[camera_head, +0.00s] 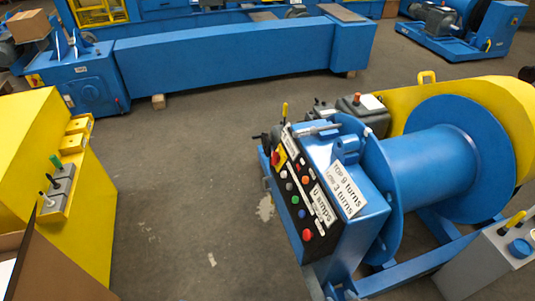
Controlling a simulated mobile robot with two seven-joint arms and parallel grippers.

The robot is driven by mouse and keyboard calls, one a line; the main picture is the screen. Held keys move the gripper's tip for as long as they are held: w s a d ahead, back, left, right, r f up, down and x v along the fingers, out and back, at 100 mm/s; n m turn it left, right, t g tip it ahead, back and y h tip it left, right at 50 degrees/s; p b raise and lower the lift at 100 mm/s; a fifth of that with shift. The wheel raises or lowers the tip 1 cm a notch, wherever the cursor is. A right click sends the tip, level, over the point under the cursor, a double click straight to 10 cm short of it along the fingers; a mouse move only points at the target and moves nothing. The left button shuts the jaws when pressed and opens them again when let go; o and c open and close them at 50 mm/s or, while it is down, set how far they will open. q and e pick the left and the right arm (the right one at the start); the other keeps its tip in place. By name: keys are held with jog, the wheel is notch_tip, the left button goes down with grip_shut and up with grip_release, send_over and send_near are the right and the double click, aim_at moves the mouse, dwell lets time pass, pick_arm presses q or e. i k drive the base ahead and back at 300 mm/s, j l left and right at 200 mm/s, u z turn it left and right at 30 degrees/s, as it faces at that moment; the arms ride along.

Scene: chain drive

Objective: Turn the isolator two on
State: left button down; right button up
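A row of switch boxes runs along the sloped edge of a yellow cabinet (85,230) on the left. Nearest are grey boxes with small levers: a green-tipped lever (56,162), a black-tipped lever (52,180) and a pale-tipped lever (46,200). Behind them are yellow boxes (76,132). No readable label shows which is isolator two. A red rotary switch on a yellow plate (277,158) sits on the black control panel (302,195) of the blue winch, among coloured buttons. Neither of my grippers is in view.
The blue winch with its large drum (425,175) fills the right. A grey box with a yellow lever and blue knob (519,248) stands at lower right. An open carton (40,262) is at lower left. Grey floor (190,190) is clear between cabinet and winch. A long blue machine (240,55) crosses the back.

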aim_at(275, 158)
jog(key=i+j+z, duration=0.3)
jog(key=j, duration=0.35)
jog(key=i+j+z, duration=0.2)
jog(key=j, duration=0.15)
jog(key=i+j+z, duration=0.35)
jog(key=j, duration=0.25)
jog(key=i+j+z, duration=0.3)
jog(key=j, duration=0.35)
jog(key=i+j+z, duration=0.2)
jog(key=j, duration=0.2)
jog(key=i+j+z, duration=0.15)
jog(key=j, duration=0.2)
jog(key=j+z, duration=0.35)
jog(key=j, duration=0.7)
jog(key=i+j+z, duration=0.15)
jog(key=i+l, duration=0.05)
